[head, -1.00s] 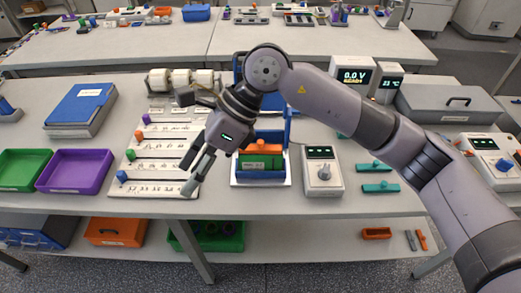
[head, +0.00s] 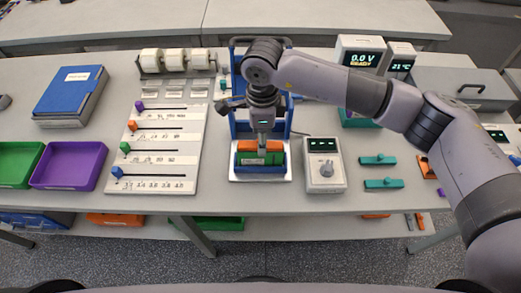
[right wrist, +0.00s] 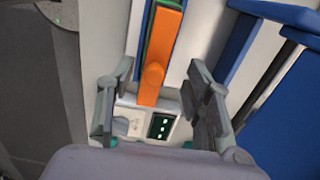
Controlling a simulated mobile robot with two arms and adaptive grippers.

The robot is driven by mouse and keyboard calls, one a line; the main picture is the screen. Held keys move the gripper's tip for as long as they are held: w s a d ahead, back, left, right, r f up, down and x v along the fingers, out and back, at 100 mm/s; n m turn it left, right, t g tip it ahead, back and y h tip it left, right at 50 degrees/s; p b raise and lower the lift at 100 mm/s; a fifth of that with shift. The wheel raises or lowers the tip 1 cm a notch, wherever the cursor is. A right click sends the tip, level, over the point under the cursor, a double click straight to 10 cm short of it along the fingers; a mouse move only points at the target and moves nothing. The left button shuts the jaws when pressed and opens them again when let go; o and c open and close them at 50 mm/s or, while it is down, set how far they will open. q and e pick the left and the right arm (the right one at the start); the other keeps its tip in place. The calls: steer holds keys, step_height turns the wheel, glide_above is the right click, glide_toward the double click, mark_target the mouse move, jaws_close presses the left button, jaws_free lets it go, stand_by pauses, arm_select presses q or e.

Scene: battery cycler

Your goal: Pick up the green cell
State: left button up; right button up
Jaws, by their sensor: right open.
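In the right wrist view a thin green strip shows beside the orange piece (right wrist: 165,30), which carries a round orange knob. My right gripper (head: 263,148) points down over the cradle and hides part of the cell. In the right wrist view its open fingers (right wrist: 160,68) stand on either side of the orange piece, with gaps visible. My left gripper is out of view.
A blue frame (head: 236,118) rises behind the cradle. A grey box with a dial (head: 324,172) stands close at its right. A white slider board (head: 184,158) lies left, with purple (head: 68,168) and green trays beyond. Teal pieces (head: 380,160) lie at the right.

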steer(key=shift+s+f, duration=0.1)
steer(key=shift+f, duration=0.4)
steer(key=shift+s+a+f+p, duration=0.1)
steer(key=shift+f+p, duration=0.15)
steer(key=shift+p, duration=0.2)
step_height(320, 180, down, 4)
steer(key=shift+s+a+r+p, duration=0.15)
steer(key=shift+r+p, duration=0.1)
steer(key=shift+p, duration=0.85)
steer(key=shift+f, duration=0.6)
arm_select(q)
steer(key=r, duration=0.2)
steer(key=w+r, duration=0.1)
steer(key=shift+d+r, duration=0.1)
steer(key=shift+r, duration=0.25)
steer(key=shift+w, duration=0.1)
arm_select(e)
steer(key=shift+c, duration=0.4)
steer(key=c, duration=0.4)
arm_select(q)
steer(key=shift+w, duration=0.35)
arm_select(e)
jaws_close()
steer(key=shift+r, duration=0.1)
